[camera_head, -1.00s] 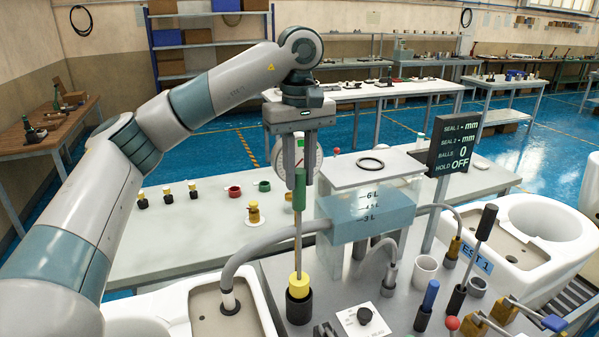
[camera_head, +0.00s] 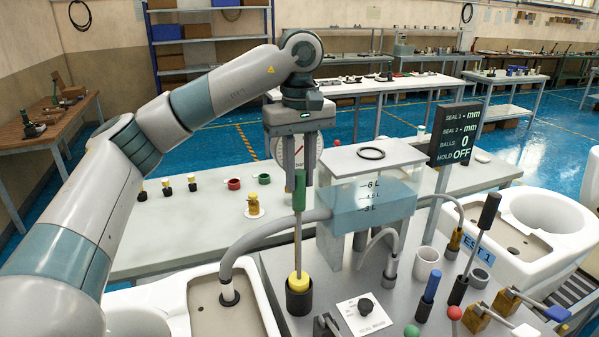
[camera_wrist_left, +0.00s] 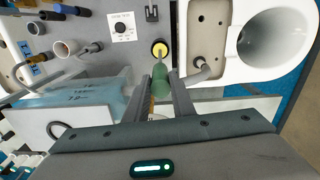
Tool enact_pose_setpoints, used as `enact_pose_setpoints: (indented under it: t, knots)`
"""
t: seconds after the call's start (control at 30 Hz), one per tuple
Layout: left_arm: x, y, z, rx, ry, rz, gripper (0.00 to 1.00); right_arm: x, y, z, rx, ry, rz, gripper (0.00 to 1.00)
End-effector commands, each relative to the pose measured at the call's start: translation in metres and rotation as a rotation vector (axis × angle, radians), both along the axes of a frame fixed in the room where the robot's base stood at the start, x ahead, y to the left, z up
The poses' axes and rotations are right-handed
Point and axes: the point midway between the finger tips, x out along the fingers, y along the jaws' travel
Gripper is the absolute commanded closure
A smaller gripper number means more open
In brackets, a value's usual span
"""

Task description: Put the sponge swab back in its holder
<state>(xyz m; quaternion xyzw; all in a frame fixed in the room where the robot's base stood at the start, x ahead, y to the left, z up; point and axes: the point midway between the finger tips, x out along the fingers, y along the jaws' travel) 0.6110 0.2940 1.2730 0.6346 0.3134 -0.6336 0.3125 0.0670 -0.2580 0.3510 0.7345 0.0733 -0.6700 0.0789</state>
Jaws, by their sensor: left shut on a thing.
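The sponge swab has a green handle (camera_head: 299,190), a thin metal rod and a yellow sponge end (camera_head: 298,282). My left gripper (camera_head: 300,182) is shut on the green handle and holds the swab close to upright. The black cup-shaped holder (camera_head: 299,301) stands on the grey bench, directly under the swab. The sponge end is at the holder's mouth, its lower part hidden by the rim. In the left wrist view the green handle (camera_wrist_left: 161,84) is between the fingers, and the yellow end (camera_wrist_left: 160,49) shows with a dark ring around it. My right gripper is out of view.
A clear water tank (camera_head: 372,200) with grey hoses stands just right of the swab. A white dial card (camera_head: 363,314) lies right of the holder, with a white cup (camera_head: 426,262) and several upright tools beyond. A white toilet bowl (camera_head: 205,310) is at the left.

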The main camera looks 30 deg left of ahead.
Motion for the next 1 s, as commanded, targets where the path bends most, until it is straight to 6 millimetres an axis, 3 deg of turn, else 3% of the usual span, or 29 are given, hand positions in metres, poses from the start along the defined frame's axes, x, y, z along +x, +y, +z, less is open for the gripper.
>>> enact_pose_setpoints:
  t: [1.0]
  knots:
    - [0.0,0.0,-0.034,0.0,-0.001,0.001,1.0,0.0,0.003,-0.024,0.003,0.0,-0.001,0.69]
